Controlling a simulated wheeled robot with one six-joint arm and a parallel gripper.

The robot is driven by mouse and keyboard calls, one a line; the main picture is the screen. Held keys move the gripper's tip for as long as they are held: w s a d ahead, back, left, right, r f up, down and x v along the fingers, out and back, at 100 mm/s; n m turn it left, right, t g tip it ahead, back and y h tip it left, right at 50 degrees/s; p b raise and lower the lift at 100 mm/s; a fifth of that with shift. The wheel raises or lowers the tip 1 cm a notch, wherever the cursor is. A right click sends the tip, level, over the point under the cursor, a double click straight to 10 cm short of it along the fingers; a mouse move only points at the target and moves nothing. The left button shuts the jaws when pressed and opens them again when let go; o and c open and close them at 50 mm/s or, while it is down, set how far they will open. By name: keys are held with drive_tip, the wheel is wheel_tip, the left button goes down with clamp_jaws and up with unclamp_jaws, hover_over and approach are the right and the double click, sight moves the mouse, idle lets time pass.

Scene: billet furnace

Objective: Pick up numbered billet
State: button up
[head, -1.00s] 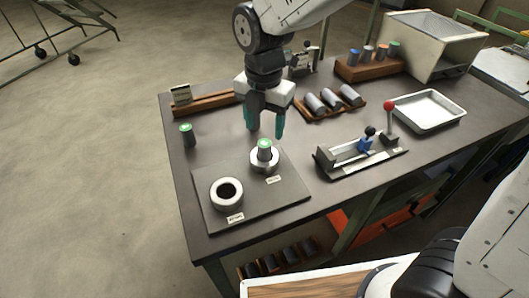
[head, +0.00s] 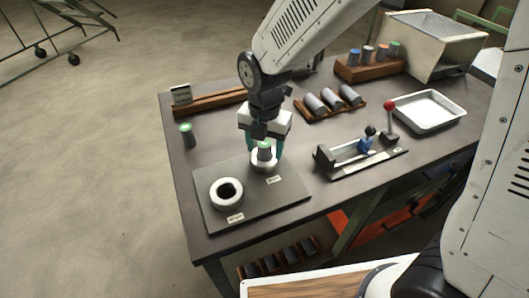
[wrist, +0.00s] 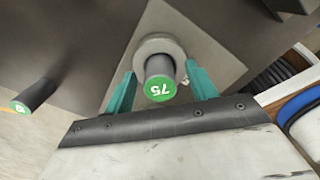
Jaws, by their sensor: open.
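A dark billet with a green top numbered 75 (wrist: 160,88) stands in a pale ring (wrist: 158,45) on the dark plate. In the head view the same billet (head: 264,150) stands upright at the plate's right ring (head: 258,167). My gripper (wrist: 162,90) is open, with one teal finger on each side of this billet; I cannot tell whether they touch it. In the head view my gripper (head: 265,150) is low over the ring. A second green-topped billet (head: 186,134) stands on the bench at the left; it also shows in the wrist view (wrist: 30,98).
A second, empty ring (head: 227,193) lies on the plate (head: 260,207). A clamp fixture (head: 355,155) with a red-knobbed lever (head: 389,106), a rack of lying grey cylinders (head: 331,104) and a white tray (head: 428,109) occupy the bench's right.

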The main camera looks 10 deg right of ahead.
clamp_jaws()
drive_tip(key=shift+r, duration=0.15)
